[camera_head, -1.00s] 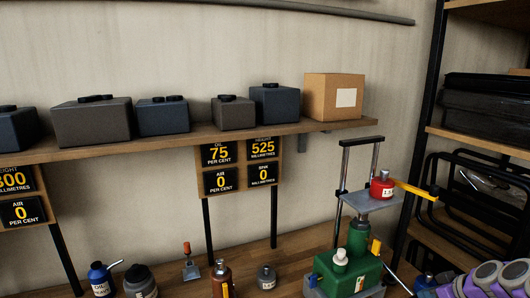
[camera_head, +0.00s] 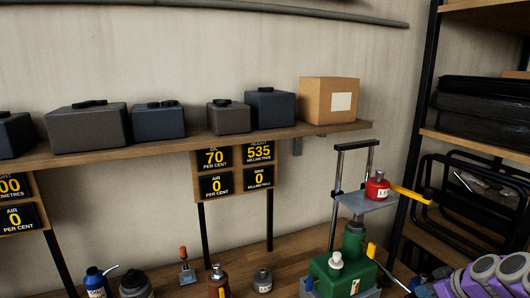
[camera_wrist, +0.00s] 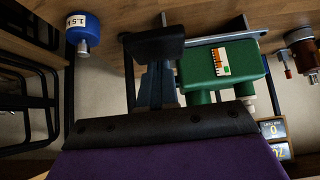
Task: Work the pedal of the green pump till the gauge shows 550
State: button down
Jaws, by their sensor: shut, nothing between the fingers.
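The green pump (camera_head: 334,270) stands at the lower right of the head view. It shows again at the upper middle of the wrist view (camera_wrist: 205,65). A grey platform (camera_head: 352,200) sits above it inside a black-topped frame. The gauge (camera_head: 259,152) above the bench reads height 535 millimetres; its oil panel (camera_head: 215,159) reads 70 percent. My gripper (camera_wrist: 155,45) is shut and empty, close beside the pump. In the head view my purple arm enters at the lower right, by the pump's pedal side. The pedal is mostly hidden, and I cannot tell whether the gripper touches it.
A blue weight (camera_wrist: 83,32) stands near the gripper. Several bottles and tools line the bench to the left. A wall shelf (camera_head: 180,147) holds boxes. A dark rack (camera_head: 475,130) is at the right.

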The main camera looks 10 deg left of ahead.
jog(key=shift+f, duration=0.1)
dwell(0.4)
notch_tip(320, 180, down, 6)
jog(key=b, duration=0.1)
jog(key=shift+r+p, duration=0.5)
jog(key=shift+r, duration=2.6)
jog(key=shift+f+b, duration=0.15)
jog(key=shift+b, duration=0.15)
